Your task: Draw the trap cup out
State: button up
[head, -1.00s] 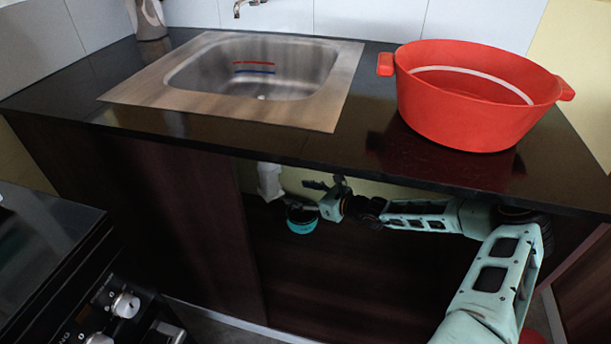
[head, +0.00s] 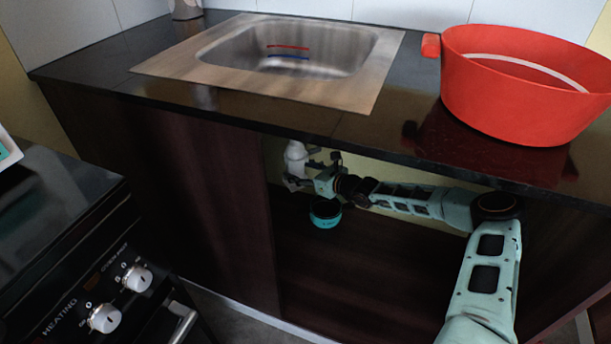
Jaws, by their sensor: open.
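A white drain trap (head: 296,155) hangs under the sink inside the open cabinet. Its lower end, where a trap cup would be, is partly hidden by my gripper and too small to make out. My gripper (head: 302,173) is open, with its fingers at the trap's lower part. I cannot tell whether they touch it. The arm reaches in from the right under the counter.
A teal round container (head: 325,213) is below my gripper in the cabinet. The counter (head: 370,135) edge runs close above the arm. A steel sink (head: 390,60) and a red pot (head: 520,100) are on top. A stove (head: 70,240) stands at left.

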jog(key=c, duration=1.4)
jog(key=s+d+p, duration=0.6)
jog(key=s+p, duration=0.5)
jog(key=shift+d+p, duration=0.25)
jog(key=shift+p, duration=0.1)
dwell(1.4)
jog(key=shift+s, duration=0.1)
dwell(0.5)
